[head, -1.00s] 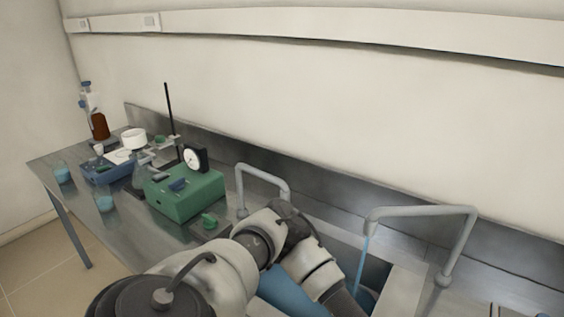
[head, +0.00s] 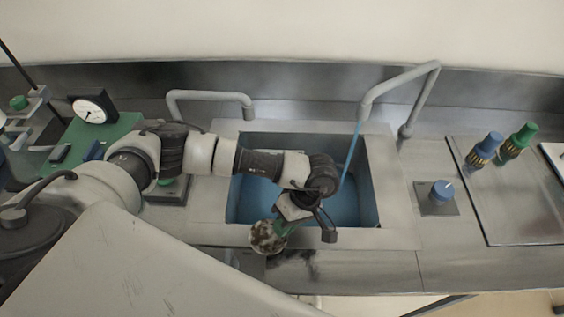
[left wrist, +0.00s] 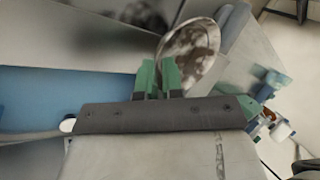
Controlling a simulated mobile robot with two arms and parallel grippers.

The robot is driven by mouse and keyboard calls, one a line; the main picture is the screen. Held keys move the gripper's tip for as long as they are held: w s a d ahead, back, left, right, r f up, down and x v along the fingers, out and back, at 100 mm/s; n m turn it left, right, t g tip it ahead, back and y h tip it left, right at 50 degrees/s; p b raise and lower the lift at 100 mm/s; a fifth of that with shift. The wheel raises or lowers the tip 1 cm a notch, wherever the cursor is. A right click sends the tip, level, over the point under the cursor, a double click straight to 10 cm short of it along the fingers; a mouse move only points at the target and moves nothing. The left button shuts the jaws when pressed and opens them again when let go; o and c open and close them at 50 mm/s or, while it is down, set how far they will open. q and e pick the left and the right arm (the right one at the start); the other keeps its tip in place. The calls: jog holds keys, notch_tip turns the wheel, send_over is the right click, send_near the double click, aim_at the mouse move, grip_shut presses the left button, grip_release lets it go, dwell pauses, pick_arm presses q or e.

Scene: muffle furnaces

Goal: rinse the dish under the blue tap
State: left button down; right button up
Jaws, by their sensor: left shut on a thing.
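My left gripper (head: 284,226) is shut on the rim of a round, brown-stained dish (head: 267,238). The dish is at the sink's front edge, left of the middle. In the left wrist view, the green fingertips of my left gripper (left wrist: 158,78) meet the near rim of the dish (left wrist: 203,42), which has dark patches inside. The right-hand grey tap (head: 405,85) lets a thin blue stream (head: 351,155) fall into the sink basin (head: 368,200). The stream is behind and right of the dish, apart from it. My right gripper is not in view.
A second grey tap (head: 210,95) stands at the back left with no stream showing. A blue knob (head: 441,191) sits on a plate right of the sink. Blue (head: 485,149) and green (head: 518,142) fittings stand farther right. A green box with a dial (head: 92,109) is at left.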

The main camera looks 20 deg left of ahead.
pick_arm(q)
jog(key=d+n+h, duration=0.1)
jog(key=n+h, duration=0.1)
jog(key=n, duration=0.1)
jog(key=w+n+h, duration=0.1)
jog(key=n+h, duration=0.1)
jog(key=n, duration=0.2)
jog(key=w+d+n+g+h, duration=0.1)
jog(key=n+h, duration=0.1)
jog(key=n, duration=0.2)
jog(key=shift+w+d, duration=0.2)
jog(key=shift+d, duration=0.1)
jog(key=n, duration=0.1)
jog(key=n+h, duration=0.1)
jog(key=shift+w+r+n+t+h+p, duration=0.1)
jog(key=shift+w+n+t+h+p, duration=0.2)
jog(key=shift+w, duration=0.1)
jog(key=w+a+r+n+t+h, duration=0.1)
jog(key=w+a+r+n+t, duration=0.25)
jog(key=n+t, duration=0.45)
jog(key=w+a+r+n+t, duration=0.2)
jog(key=w+a+n+t, duration=0.25)
jog(key=n, duration=0.75)
jog(key=w+d+f+b, duration=0.2)
jog(key=w+d+b, duration=0.3)
jog(key=w+d, duration=0.3)
jog(key=shift+w+d+f+g, duration=0.3)
jog(key=shift+w+g, duration=0.15)
jog(key=shift+w, duration=0.8)
jog(key=shift+s+a+r, duration=0.1)
